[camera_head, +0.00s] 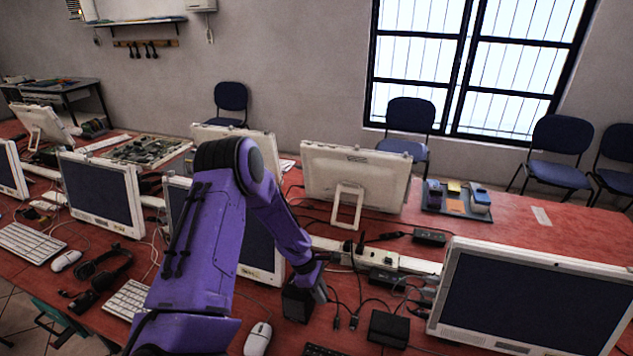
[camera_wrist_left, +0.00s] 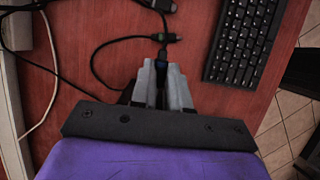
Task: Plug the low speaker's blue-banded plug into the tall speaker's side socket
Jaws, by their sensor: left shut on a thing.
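My left gripper (camera_wrist_left: 161,72) is shut on a small dark plug (camera_wrist_left: 161,54) with a bluish tint, whose front end shows between the fingertips. In the head view my left gripper (camera_head: 312,296) is low over the red table, and its fingers are hard to make out. Dark cable ends lie just beyond the fingertips in the left wrist view, one of them a black connector (camera_wrist_left: 169,38). A black box (camera_head: 388,328) right of the gripper may be one of the speakers; I cannot tell tall from low. No side socket can be made out. My right gripper is not in view.
A black keyboard (camera_wrist_left: 243,38) lies right of the fingers in the left wrist view. A white mouse (camera_head: 257,339) is left of the gripper. A large white monitor (camera_head: 530,296) stands at right. Loose cables and a power strip (camera_head: 380,258) lie behind.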

